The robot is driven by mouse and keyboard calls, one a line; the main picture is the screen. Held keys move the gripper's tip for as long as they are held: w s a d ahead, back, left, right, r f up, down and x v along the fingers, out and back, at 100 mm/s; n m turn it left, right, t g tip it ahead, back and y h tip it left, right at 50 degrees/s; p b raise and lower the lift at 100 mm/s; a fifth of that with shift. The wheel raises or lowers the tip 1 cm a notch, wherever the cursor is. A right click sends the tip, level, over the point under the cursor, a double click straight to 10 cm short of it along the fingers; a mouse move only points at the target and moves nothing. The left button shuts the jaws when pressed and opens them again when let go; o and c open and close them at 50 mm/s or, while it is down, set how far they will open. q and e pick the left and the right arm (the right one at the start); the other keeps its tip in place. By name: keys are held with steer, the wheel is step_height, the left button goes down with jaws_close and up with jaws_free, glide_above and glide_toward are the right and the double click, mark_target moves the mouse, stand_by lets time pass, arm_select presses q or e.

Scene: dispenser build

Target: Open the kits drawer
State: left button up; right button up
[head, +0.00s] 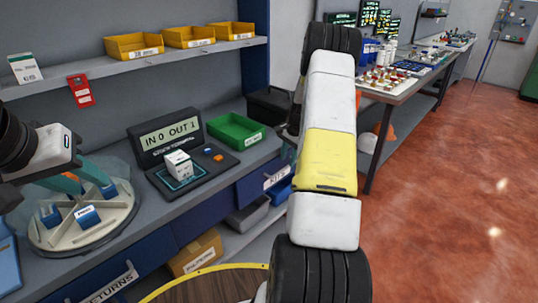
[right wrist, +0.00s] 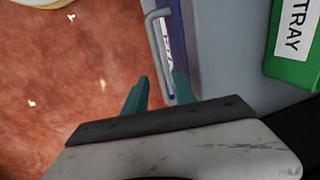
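The kits drawer (head: 252,188) is a dark blue front with a white KITS label (head: 277,178) under the workbench at centre. It looks flush with the bench front. Its grey bar handle (right wrist: 155,35) shows in the right wrist view. My right gripper (right wrist: 160,78) is open there, with its teal fingertips apart on either side of the handle's lower end; contact cannot be told. In the head view my right arm hides that gripper. My left gripper (head: 78,178) hangs over the round turntable at left, its teal fingers apart and apparently empty.
The turntable (head: 75,235) carries several blue blocks. A display device (head: 165,138) with a white box (head: 179,164) and a green tray (head: 235,131) stand on the bench. A RETURNS drawer (head: 122,280) is lower left. A cardboard box (head: 195,254) sits below. Red floor lies open at right.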

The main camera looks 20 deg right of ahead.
mark_target(286, 167)
steer(key=shift+w+a+f, duration=0.1)
steer(key=shift+w+f, duration=0.05)
steer(key=shift+f, duration=0.6)
steer(key=shift+w+a+f, duration=0.1)
steer(key=shift+w+f, duration=0.05)
steer(key=shift+f, duration=0.6)
jaws_close()
